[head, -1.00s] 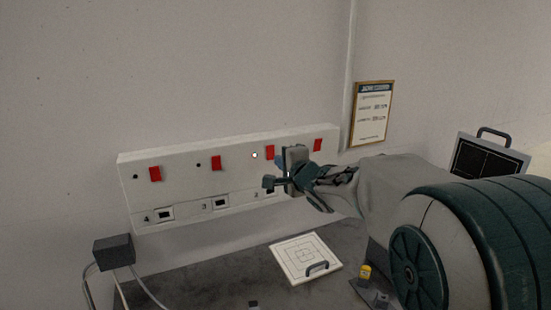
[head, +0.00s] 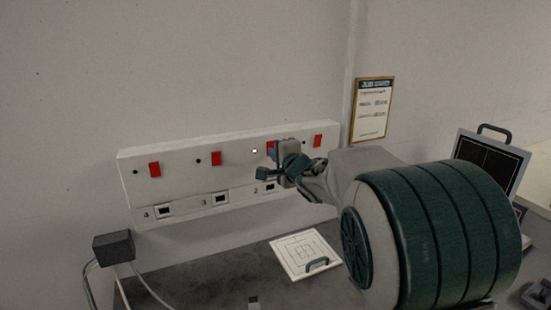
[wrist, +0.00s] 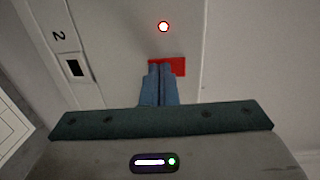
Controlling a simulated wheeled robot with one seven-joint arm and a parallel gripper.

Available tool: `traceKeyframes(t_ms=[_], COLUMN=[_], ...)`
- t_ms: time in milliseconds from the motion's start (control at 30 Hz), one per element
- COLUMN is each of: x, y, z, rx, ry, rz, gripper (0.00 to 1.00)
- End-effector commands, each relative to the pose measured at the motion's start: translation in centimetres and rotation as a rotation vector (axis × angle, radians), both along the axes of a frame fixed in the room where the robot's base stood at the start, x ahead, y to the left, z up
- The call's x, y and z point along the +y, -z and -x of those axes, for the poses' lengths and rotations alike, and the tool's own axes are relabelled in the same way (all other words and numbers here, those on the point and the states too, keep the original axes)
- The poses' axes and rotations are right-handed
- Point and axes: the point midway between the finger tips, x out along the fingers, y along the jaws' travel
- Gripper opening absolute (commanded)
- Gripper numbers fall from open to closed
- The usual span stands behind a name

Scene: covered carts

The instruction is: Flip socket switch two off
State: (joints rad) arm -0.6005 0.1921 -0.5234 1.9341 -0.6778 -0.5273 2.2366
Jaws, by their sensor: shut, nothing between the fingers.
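The white socket panel (head: 185,170) on the wall carries a row of red rocker switches above sockets labelled 4, 3 and 2. The red switch two (head: 270,148) is partly hidden behind my gripper (head: 272,160) in the head view. In the wrist view, switch two (wrist: 180,66) shows beyond the fingertips, near the label 2. A lit white indicator (wrist: 163,27) stands beside it. My gripper (wrist: 161,68) is shut and empty, with its blue fingertips over part of the switch. Whether they touch it I cannot tell.
Other red switches sit at the left (head: 155,169), centre (head: 215,158) and right (head: 318,140). A grey plug box (head: 113,248) with cables stands at lower left. A white square plate with a handle (head: 303,256) lies on the dark top. A notice (head: 372,108) hangs on the wall.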

Motion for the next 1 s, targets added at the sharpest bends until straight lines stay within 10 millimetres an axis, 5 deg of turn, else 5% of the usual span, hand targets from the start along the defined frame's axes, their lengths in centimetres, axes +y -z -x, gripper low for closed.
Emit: traceKeyframes(t_ms=[767, 1000], x=[0.6, -0.3], y=[0.6, 0.7], z=[-0.7, 0.4], rx=[-0.197, -0.199], ry=[-0.004, -0.001], rz=[-0.083, -0.086], gripper=[0.0, 0.0])
